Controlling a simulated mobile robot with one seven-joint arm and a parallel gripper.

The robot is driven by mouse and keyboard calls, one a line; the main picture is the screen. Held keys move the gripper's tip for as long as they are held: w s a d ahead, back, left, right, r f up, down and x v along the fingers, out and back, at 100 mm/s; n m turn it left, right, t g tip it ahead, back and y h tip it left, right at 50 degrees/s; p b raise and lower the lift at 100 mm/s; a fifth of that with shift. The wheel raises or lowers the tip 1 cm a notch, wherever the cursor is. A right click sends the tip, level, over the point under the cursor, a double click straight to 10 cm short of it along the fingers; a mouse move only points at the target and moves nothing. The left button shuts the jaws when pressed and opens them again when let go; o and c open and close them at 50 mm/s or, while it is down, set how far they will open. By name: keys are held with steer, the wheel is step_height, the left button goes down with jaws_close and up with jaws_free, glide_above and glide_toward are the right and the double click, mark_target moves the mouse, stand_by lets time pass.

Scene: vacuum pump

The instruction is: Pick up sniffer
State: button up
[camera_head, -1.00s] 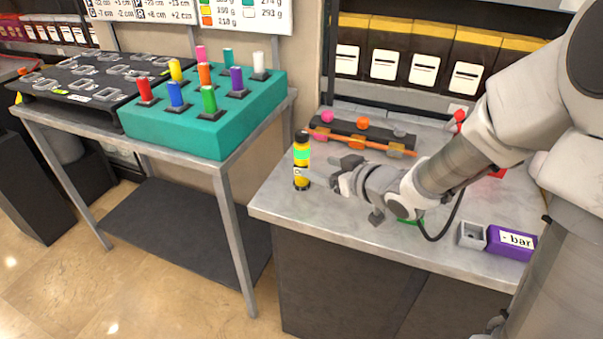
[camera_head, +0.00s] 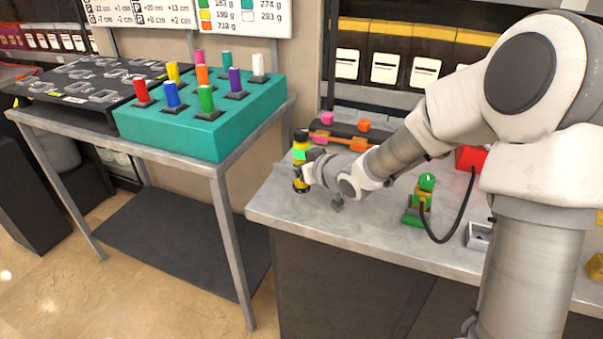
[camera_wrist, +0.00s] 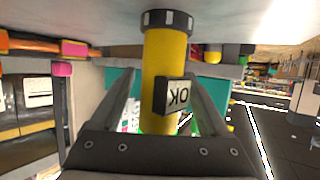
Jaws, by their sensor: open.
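The sniffer (camera_head: 300,152) appears to be the upright yellow cylinder with black ends and a green band, standing near the left front corner of the grey worktop. In the wrist view the sniffer (camera_wrist: 163,60) shows upside down, with a small "OK" plate on its side. My gripper (camera_head: 307,172) is at the sniffer, coming in low from the right. In the wrist view my gripper (camera_wrist: 163,88) is open, with one finger on each side of the yellow body. Whether either finger touches it cannot be told.
Behind the sniffer is a dark rack (camera_head: 345,130) with pink and orange parts. A green device (camera_head: 418,203) with a black cable stands right of my gripper. A teal block (camera_head: 215,128) with coloured pegs is on the separate left table. The worktop's front edge is close.

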jaws_close()
stand_by(0.3)
steer(key=shift+r, duration=0.1)
